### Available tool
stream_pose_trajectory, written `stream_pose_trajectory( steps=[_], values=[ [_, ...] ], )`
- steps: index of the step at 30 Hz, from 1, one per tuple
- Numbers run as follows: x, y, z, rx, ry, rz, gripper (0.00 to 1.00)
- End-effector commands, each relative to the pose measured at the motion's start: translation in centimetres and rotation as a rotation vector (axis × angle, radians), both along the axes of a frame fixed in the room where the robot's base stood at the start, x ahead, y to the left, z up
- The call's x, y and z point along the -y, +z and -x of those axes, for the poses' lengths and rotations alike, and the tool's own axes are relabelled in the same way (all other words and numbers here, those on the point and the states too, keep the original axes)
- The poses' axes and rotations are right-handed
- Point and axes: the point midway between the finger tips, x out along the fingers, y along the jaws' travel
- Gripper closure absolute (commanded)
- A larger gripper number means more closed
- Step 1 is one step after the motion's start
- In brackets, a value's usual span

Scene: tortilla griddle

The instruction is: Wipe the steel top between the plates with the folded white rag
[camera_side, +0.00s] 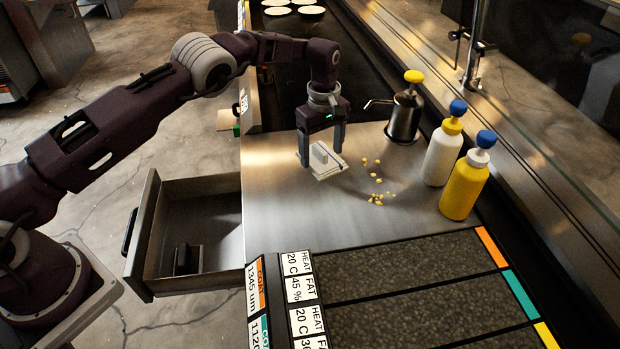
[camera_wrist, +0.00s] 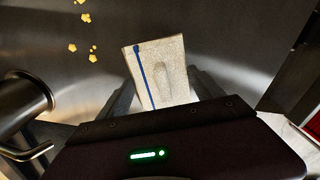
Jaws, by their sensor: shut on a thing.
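The folded white rag (camera_side: 328,163) lies on or just above the steel top (camera_side: 290,215), between the fingers of my gripper (camera_side: 323,160). My gripper is shut on the rag. In the wrist view the rag (camera_wrist: 162,72) shows a blue stripe along its left side and a raised ridge in its middle, with a dark finger (camera_wrist: 120,100) on each side. Yellow crumbs (camera_side: 377,180) lie scattered on the steel to the right of the rag in the side view. They show at upper left in the wrist view (camera_wrist: 82,45), apart from the rag.
A steel pump pot (camera_side: 405,118), a white bottle (camera_side: 443,153) and a yellow bottle (camera_side: 464,188) stand along the right. A dark griddle plate (camera_side: 400,270) lies in front, another plate (camera_side: 285,60) behind. An open drawer (camera_side: 190,225) juts out left. The steel's front left is clear.

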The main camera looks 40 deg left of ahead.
Motion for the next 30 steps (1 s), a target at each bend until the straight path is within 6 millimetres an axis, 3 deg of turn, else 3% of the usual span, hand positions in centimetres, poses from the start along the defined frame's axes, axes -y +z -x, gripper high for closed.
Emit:
stream_pose_trajectory(
  steps=[9,18,29,30],
  values=[
    [-0.3,-0.1,-0.1,-0.002,0.000,-0.004,0.76],
    [1.3,0.1,1.6,-0.003,0.000,-0.002,0.76],
    [1.4,0.1,1.6,-0.001,-0.001,-0.001,0.76],
    [1.4,0.1,1.6,-0.001,-0.001,-0.001,0.22]
  ],
)
